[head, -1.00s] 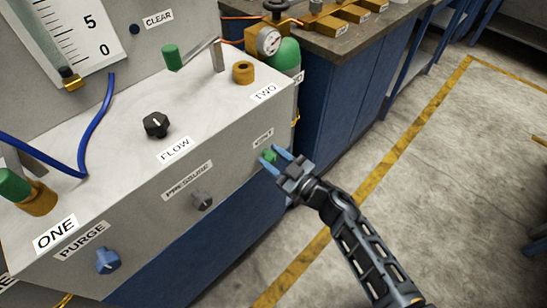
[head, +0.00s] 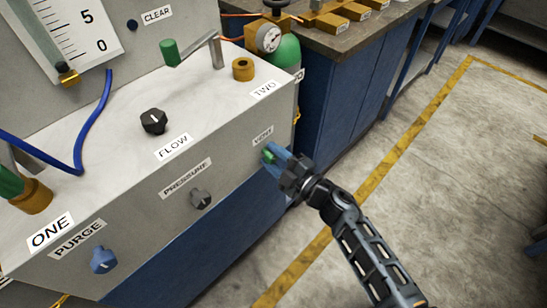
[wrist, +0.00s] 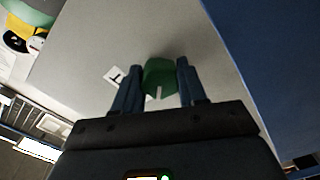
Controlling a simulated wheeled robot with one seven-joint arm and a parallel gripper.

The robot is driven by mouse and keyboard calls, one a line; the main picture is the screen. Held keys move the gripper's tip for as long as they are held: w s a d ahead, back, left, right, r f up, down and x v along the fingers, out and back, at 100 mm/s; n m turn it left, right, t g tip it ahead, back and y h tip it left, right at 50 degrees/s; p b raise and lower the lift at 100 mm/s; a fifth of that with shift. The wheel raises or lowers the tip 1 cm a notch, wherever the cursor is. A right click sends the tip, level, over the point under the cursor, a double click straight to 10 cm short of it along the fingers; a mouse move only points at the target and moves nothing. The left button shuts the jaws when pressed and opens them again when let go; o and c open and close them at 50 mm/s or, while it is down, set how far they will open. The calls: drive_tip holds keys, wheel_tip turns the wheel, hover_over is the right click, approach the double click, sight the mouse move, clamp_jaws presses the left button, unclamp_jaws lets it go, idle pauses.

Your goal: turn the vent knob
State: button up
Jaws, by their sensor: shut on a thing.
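The green vent knob (head: 269,156) sits on the front face of the grey panel box, just below the VENT label (head: 263,136). In the wrist view the knob (wrist: 160,78) shows a pale pointer line and lies between my two blue fingers. My gripper (head: 272,159) is at the knob, shut on it, with the fingers on either side. It also shows in the wrist view (wrist: 160,88). The fingers partly hide the knob in the head view.
The same box carries a grey PRESSURE knob (head: 201,199), a blue PURGE knob (head: 104,260) and a black FLOW knob (head: 154,121). Open floor (head: 470,200) lies to the right.

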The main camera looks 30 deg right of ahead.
drive_tip(key=n+b, duration=0.1)
drive_tip(key=n, duration=0.2)
drive_tip(key=shift+a+f+n, duration=0.1)
drive_tip(key=shift+n, duration=0.3)
drive_tip(key=shift+a+n+b, duration=0.1)
drive_tip(key=shift+n+b, duration=0.65)
drive_tip(key=shift+n, duration=1.25)
drive_tip(key=o, duration=1.1)
drive_tip(key=shift+c, duration=0.2)
drive_tip(key=v, duration=0.8)
